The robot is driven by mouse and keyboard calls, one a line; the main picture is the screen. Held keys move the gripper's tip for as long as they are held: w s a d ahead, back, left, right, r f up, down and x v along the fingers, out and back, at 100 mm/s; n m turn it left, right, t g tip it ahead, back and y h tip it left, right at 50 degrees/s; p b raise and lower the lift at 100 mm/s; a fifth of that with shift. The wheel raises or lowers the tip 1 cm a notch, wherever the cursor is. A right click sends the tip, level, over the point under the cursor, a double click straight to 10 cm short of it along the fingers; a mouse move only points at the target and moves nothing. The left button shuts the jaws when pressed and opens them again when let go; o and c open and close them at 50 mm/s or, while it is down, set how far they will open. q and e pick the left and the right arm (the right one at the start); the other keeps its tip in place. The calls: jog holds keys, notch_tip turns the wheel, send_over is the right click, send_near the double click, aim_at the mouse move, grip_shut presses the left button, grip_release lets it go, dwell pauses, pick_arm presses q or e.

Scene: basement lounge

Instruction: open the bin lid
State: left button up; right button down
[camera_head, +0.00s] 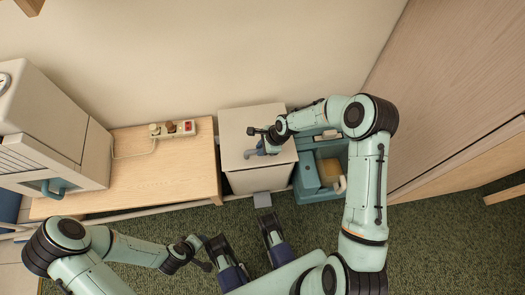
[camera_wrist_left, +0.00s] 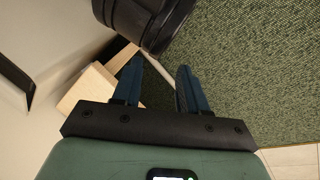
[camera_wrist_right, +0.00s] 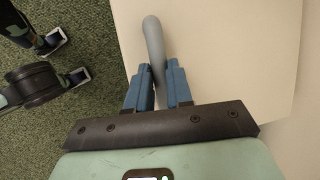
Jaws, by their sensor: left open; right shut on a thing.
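The bin (camera_head: 262,180) is a pale beige box against the wall, between the wooden table and a teal container. Its flat lid (camera_head: 240,117) covers the top and looks level; I cannot tell if there is a gap under it. A grey curved handle (camera_wrist_right: 152,45) stands on the lid. My right gripper (camera_head: 262,146) reaches over the lid from the right; in the right wrist view its blue fingers (camera_wrist_right: 160,82) are shut on the handle. My left gripper (camera_head: 208,253) is open and empty, low in front of the table; its fingers (camera_wrist_left: 160,80) also show in the left wrist view.
The wooden table (camera_head: 185,178) left of the bin bears a power strip (camera_head: 180,129) and a white appliance (camera_head: 55,125). The teal container (camera_head: 315,185) stands close on the bin's right, partly behind my right arm. Green carpet (camera_head: 440,230) is clear at the front right.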

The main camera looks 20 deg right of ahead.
pick_arm(q)
jog(key=shift+s+d+r, duration=0.25)
jog(key=shift+s+r, duration=0.15)
jog(key=shift+s, duration=0.25)
pick_arm(e)
jog(key=w+d+r+g, duration=0.2)
jog(key=w+r, duration=0.6)
jog(key=r, duration=0.3)
jog(key=shift+d+r+m+g+y, duration=0.25)
jog(key=shift+r+m+g+y, duration=0.05)
jog(key=shift+g+y, duration=0.1)
